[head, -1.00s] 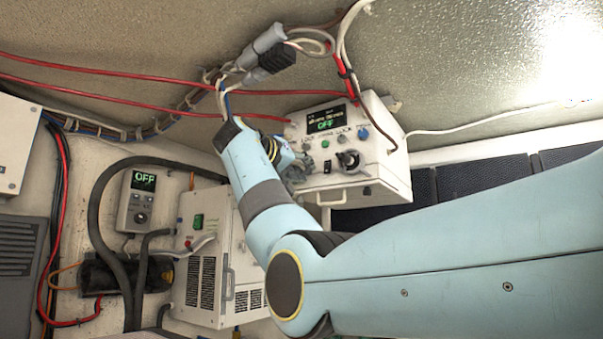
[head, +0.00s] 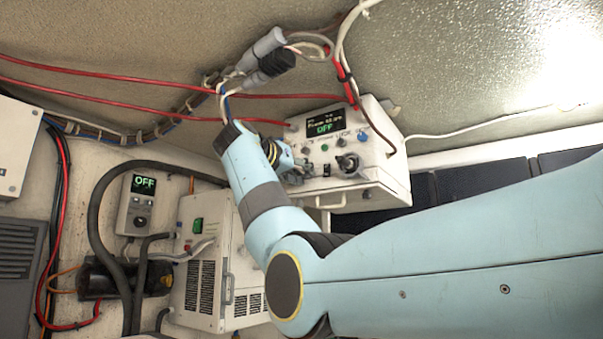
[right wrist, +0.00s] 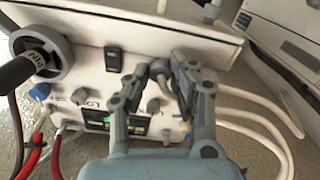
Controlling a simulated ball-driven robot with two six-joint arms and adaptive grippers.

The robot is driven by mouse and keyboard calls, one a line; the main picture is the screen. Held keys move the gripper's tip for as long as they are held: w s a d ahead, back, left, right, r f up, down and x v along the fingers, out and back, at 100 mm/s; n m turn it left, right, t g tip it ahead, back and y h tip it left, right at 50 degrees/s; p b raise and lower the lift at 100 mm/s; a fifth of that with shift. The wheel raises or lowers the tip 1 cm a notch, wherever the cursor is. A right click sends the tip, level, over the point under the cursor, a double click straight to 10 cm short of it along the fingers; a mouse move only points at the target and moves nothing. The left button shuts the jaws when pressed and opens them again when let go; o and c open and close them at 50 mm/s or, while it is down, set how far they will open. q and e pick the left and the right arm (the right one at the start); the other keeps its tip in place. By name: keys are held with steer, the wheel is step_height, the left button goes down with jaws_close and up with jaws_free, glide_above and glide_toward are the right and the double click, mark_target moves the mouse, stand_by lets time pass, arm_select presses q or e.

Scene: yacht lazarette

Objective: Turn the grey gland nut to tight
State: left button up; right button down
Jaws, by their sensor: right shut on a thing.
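My right gripper (head: 298,168) is at the lower left of the front face of a white control box (head: 375,188). In the right wrist view, the two fingers of this gripper (right wrist: 161,72) are closed around a small grey round fitting (right wrist: 159,67), which looks like the gland nut. The fingers cover its sides, and no tightness mark on it can be read. In the head view the nut is hidden behind the gripper and wrist. My left gripper is not in view.
A rocker switch (right wrist: 115,58) and white cables (right wrist: 262,115) are near the fingers. Red cables (head: 130,97) run at upper left.

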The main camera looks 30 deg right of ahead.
steer(key=c, duration=1.2)
jaws_free()
steer(key=shift+w+f, duration=0.1)
steer(key=shift+f, duration=0.05)
steer(key=shift+o, duration=0.3)
steer(key=v, duration=1.2)
